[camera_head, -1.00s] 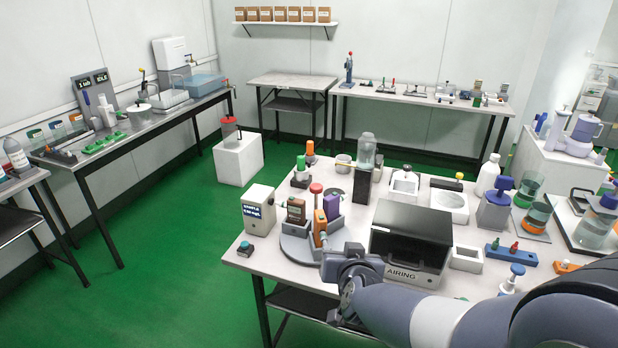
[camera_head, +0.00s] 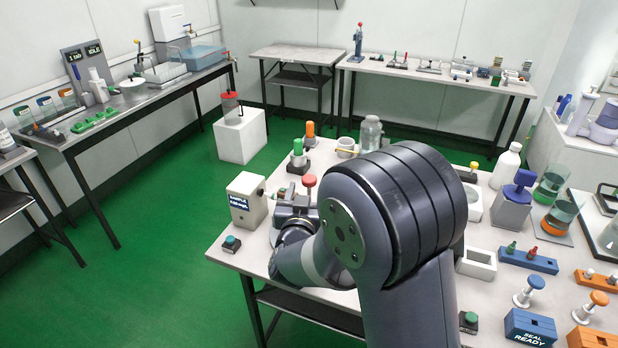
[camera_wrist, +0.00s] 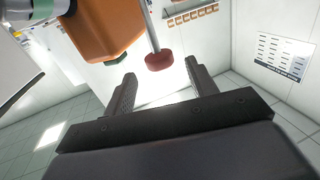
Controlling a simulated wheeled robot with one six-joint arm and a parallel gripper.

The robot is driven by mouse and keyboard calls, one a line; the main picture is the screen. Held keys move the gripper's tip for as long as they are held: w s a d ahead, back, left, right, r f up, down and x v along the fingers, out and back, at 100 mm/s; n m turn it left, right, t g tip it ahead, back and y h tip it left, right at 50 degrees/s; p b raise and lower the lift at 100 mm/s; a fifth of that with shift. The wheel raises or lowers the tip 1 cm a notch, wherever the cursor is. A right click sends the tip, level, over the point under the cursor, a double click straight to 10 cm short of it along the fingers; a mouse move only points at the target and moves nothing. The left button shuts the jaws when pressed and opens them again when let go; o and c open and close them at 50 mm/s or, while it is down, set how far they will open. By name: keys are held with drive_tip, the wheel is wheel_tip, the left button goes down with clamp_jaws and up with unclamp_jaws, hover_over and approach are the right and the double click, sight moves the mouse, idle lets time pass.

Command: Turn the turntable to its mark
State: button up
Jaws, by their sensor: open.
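The turntable (camera_head: 273,236) is a grey round tray at the table's left front. My arm hides most of it in the head view, including its compartments and any mark. Its red knob (camera_head: 309,181) rises just behind my gripper (camera_head: 297,208). In the wrist view, a red knob (camera_wrist: 159,61) on a pale rod shows between and beyond the fingertips of my gripper (camera_wrist: 161,72), which is open and empty. An orange block (camera_wrist: 108,28) with a dark green end is close at the upper left. I cannot tell whether a finger touches anything.
A beige box with a display (camera_head: 247,199) stands left of the turntable, with a teal button (camera_head: 232,243) in front. A green-topped post (camera_head: 298,155) and a glass jar (camera_head: 370,133) stand behind. My arm covers the table's middle. Green floor is clear to the left.

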sight(309, 178)
drive_tip(key=w, duration=0.5)
drive_tip(key=shift+w+d, duration=0.1)
drive_tip(key=shift+d, duration=0.15)
clamp_jaws()
idle(0.4)
